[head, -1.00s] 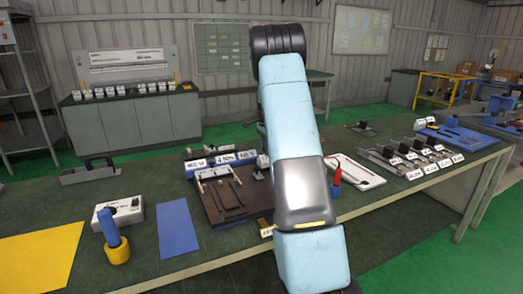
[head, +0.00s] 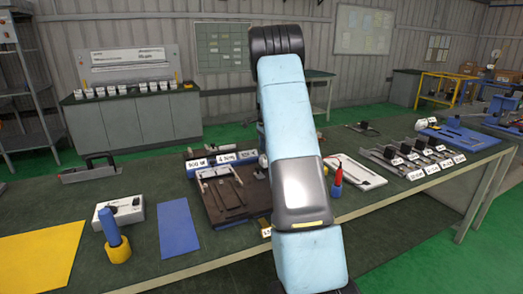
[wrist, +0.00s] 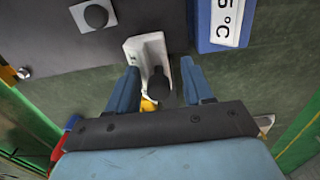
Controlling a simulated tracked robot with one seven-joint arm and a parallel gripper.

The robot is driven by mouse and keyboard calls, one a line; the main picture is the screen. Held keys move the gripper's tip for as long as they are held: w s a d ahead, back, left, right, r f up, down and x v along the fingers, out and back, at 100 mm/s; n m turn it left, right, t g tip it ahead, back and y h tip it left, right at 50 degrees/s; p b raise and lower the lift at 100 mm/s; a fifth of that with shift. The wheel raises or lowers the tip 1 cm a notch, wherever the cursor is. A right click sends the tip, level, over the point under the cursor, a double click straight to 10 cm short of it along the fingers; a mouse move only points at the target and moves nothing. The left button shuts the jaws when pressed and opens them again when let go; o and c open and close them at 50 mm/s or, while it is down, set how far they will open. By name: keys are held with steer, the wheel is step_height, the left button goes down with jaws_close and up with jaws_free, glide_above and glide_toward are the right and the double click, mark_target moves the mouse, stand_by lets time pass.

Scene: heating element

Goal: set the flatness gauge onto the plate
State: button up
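The dark plate (head: 224,205), with slots and pale fittings on it, lies on the bench left of my arm in the head view. Part of a dark plate (wrist: 60,32) with a round knob fills the upper left of the wrist view. My gripper (wrist: 160,70) has its two blue fingers apart. A pale grey angled piece (wrist: 133,50) with a dark, rounded part lies beyond and between the fingertips; no grip on it shows. I cannot tell whether this is the flatness gauge. My arm hides the gripper in the head view.
A grey bar with a black handle (head: 90,172) lies at the bench's left. A blue mat (head: 179,228), a yellow mat (head: 38,258) and a blue-and-yellow upright tool (head: 112,238) are at the front left. A white tray (head: 357,173) lies right of my arm.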

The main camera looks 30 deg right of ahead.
step_height(320, 180, up, 14)
steer(key=shift+f, duration=0.2)
stand_by(0.4)
